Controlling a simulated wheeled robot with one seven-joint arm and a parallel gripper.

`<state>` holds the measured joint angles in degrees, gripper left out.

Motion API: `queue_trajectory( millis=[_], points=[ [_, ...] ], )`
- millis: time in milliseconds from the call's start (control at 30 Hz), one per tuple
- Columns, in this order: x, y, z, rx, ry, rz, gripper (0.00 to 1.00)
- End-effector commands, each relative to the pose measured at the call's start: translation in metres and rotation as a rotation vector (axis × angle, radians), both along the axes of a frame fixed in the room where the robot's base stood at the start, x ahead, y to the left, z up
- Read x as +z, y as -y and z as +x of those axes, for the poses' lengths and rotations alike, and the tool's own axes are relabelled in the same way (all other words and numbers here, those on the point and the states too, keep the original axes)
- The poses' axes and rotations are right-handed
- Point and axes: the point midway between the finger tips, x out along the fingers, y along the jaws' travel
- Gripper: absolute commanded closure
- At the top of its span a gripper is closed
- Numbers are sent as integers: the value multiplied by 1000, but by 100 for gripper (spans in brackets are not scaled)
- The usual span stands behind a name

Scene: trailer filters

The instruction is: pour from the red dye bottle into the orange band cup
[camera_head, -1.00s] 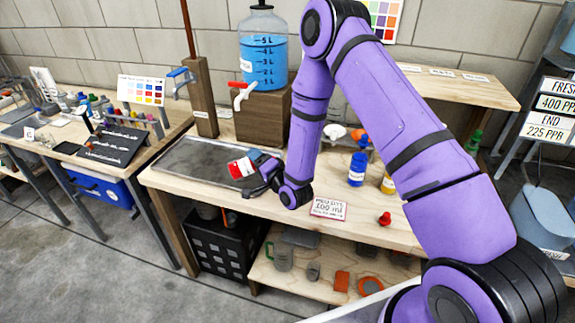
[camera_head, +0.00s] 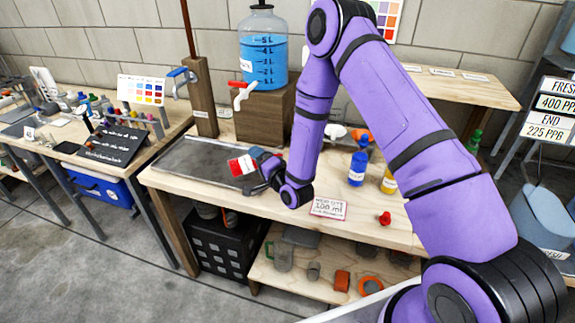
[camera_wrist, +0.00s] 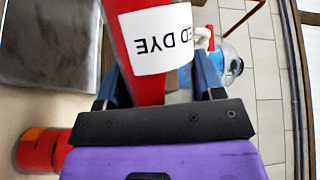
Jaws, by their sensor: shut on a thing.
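The red dye bottle (camera_head: 241,166), red with a white label, is held tilted onto its side by my gripper (camera_head: 266,170) above the front of the bench, near the metal tray. In the wrist view, the bottle (camera_wrist: 125,35) runs up from between the fingers of my gripper (camera_wrist: 155,85), its label reading "ED DYE". Its mouth is out of that view. An orange-red cylinder (camera_wrist: 40,150) stands on the bench at the lower left of the wrist view, apart from the bottle; it may be the orange band cup. In the head view my arm seems to hide it. No stream shows.
A metal tray (camera_head: 183,165) lies at the bench's left. A blue water jug (camera_head: 264,55) with a tap stands on a wooden block (camera_head: 262,118) behind. A blue bottle (camera_head: 357,168), a yellow bottle (camera_head: 389,182), a red cap (camera_head: 385,218) and a "100 ml" card (camera_head: 328,208) are on the right.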

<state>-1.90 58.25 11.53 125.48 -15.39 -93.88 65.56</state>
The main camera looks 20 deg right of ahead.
Motion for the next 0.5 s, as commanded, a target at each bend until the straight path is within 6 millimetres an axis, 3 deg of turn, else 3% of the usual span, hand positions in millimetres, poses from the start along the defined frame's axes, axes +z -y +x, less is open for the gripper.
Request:
queue_trajectory(
  millis=[500],
  points=[
    [3, 1, 0, 0, 1, 34, 73]
  ],
)
